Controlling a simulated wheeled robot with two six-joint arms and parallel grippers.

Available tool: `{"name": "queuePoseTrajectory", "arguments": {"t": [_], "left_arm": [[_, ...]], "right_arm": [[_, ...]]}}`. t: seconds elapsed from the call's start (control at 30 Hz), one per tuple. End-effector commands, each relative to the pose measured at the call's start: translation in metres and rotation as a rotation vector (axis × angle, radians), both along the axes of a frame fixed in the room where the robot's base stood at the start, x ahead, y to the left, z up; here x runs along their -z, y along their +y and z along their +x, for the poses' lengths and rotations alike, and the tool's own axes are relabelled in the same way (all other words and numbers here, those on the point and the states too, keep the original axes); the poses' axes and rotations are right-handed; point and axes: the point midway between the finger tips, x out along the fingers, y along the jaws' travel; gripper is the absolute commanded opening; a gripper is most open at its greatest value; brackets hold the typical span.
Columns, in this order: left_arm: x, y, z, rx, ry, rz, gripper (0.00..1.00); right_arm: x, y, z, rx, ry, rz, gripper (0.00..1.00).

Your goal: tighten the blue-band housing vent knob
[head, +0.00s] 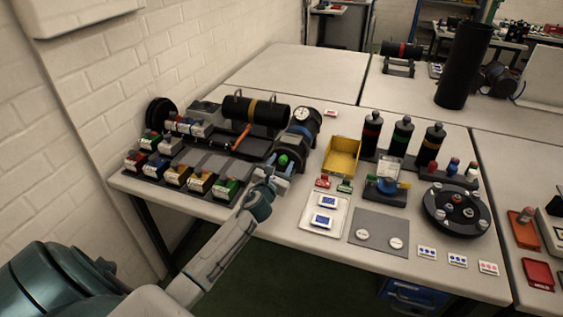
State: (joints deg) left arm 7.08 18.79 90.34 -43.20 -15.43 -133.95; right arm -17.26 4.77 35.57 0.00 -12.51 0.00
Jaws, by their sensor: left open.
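A dark housing (297,138) with what looks like a blue band lies near the middle of the table. A round white-faced gauge (301,113) sits at its far end. A green knob (283,160) is at its near end, facing me; it seems to be the vent knob. My left gripper (277,173) is open, just in front of and below the green knob. Its fingers look very close to the knob, but I cannot tell whether they touch it. Part of the housing's near end is hidden by the gripper. My right gripper is not in view.
Several small coloured boxes (176,176) stand left. A yellow bin (341,157), a white tray (323,217) and a round black carousel (456,208) are right. A wall borders the left.

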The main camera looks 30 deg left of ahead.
Motion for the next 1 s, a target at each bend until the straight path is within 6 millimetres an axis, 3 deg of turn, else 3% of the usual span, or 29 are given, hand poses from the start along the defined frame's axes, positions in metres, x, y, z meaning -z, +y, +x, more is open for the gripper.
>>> {"name": "queuePoseTrajectory", "arguments": {"t": [0.4,0.63,1.0], "left_arm": [[0.0003,0.0023,0.0091,0.000,0.001,-0.001,0.45],[0.0002,0.0022,0.0089,0.000,0.001,-0.001,0.01],[0.0002,0.0023,0.0088,0.000,-0.012,-0.054,0.01]], "right_arm": [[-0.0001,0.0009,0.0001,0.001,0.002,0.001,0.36],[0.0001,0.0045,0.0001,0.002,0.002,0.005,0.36],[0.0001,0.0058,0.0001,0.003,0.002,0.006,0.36]]}}
